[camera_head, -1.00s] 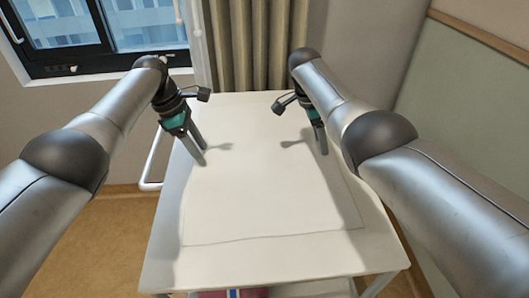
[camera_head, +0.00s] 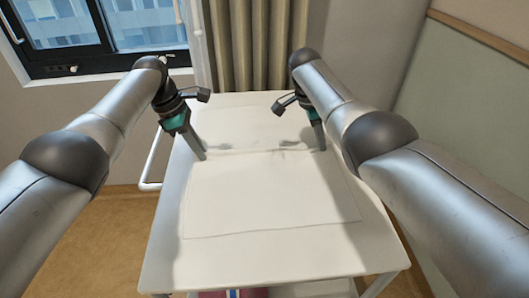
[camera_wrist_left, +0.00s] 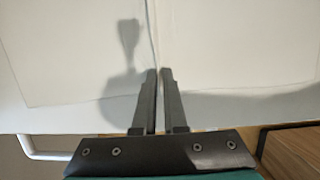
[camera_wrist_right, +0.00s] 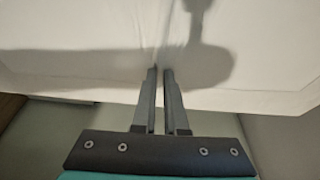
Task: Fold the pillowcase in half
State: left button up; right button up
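The white pillowcase (camera_head: 262,200) lies flat on a white tabletop (camera_head: 250,265). A thin raised crease runs across it between my two grippers. My left gripper (camera_head: 203,155) is at its left edge, fingers nearly together. In the left wrist view the crease runs to the narrow gap between the fingertips (camera_wrist_left: 159,72), with cloth pinched there. My right gripper (camera_head: 323,147) is at the opposite edge. In the right wrist view its fingertips (camera_wrist_right: 160,70) are also nearly together on the cloth (camera_wrist_right: 90,35), with small wrinkles. The pinched cloth itself is mostly hidden by the fingers.
A white rail (camera_head: 152,165) sticks out at the table's left side. A curtain (camera_head: 260,45) and a window (camera_head: 65,25) are behind, and a padded wall panel (camera_head: 470,110) is on the right. The front part of the tabletop is clear.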

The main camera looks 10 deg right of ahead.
pick_arm(q)
grip_shut()
pick_arm(e)
grip_shut()
pick_arm(q)
jog(key=shift+r, duration=0.1)
pick_arm(e)
jog(key=shift+r, duration=0.1)
